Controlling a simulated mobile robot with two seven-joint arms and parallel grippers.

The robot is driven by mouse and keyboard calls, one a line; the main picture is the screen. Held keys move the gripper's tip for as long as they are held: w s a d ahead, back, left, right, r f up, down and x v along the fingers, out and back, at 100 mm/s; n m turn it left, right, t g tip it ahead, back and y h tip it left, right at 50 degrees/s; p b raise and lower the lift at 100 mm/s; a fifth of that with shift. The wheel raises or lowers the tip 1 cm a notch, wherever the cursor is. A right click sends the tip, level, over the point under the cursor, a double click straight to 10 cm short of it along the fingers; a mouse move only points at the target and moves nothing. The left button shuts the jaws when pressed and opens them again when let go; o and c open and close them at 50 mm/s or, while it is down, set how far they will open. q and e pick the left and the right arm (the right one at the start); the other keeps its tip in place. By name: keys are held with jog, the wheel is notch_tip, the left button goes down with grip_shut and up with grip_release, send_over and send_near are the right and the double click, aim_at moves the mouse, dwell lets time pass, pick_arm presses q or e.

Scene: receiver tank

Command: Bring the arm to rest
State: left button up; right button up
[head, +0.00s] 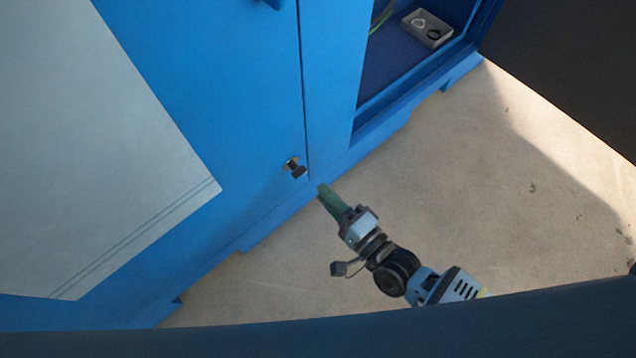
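My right arm comes in from the lower right, and its gripper (332,200) with green fingers points up and left toward the blue cabinet. The fingertips are close to a small metal knob or latch (295,168) on the cabinet front, with a visible gap in the picture. The fingers overlap in this view, so I cannot tell whether they are open or shut. Nothing shows held in them. My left gripper is not in view.
The blue cabinet (235,110) has a pale panel (90,150) on its left. An open compartment at the upper right holds a small grey box (427,28) and a cable. Bare concrete floor (480,190) lies right of the cabinet. A dark surface (570,60) stands at the upper right.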

jog(key=shift+s+d, duration=0.15)
jog(key=shift+s, duration=0.1)
dwell(0.4)
